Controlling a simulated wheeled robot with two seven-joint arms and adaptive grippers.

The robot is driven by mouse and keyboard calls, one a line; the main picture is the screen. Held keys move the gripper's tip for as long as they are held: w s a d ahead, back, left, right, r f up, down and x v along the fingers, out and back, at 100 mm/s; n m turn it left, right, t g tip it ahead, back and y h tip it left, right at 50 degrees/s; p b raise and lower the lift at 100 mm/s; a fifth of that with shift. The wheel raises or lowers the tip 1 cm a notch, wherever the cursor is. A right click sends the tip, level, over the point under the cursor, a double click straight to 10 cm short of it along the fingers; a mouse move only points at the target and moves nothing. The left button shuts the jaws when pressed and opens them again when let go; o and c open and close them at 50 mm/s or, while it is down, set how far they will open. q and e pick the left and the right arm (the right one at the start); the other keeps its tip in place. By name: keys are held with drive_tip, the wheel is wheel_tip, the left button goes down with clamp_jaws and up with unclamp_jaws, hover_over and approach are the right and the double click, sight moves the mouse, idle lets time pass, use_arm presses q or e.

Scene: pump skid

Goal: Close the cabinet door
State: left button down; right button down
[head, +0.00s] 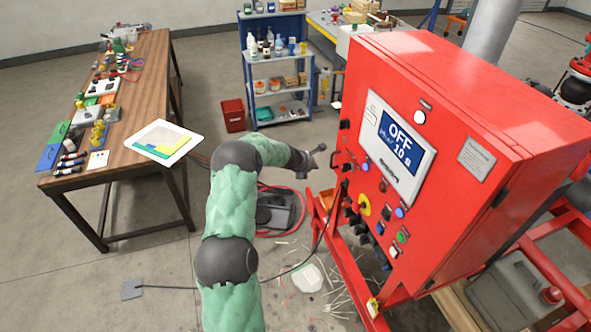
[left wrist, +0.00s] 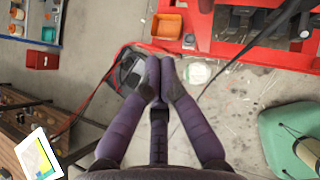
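The red cabinet (head: 460,200) stands at the right in the head view. Its front panel carries an OFF display (head: 398,138), buttons and switches. A dark handle (head: 334,160) is at the panel's left edge. The panel looks close to the cabinet body; I cannot tell whether a gap is left. My left gripper (head: 318,150) is just left of the handle, seemingly apart from it. In the left wrist view its fingers (left wrist: 160,72) meet at the tips with nothing between them. My right gripper is out of view.
A wooden table (head: 150,62) with tools and a white tablet-like board (head: 165,141) stands at the left. A blue shelf (head: 262,85) and a red bin (head: 232,115) are behind. Cables and debris lie on the floor below the arm. A red frame (head: 330,215) supports the cabinet.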

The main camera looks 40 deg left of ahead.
use_arm(q)
drive_tip(key=s+a+r, duration=0.2)
drive_tip(key=s+r, duration=0.2)
drive_tip(key=r, duration=0.1)
drive_tip(key=shift+s, duration=0.25)
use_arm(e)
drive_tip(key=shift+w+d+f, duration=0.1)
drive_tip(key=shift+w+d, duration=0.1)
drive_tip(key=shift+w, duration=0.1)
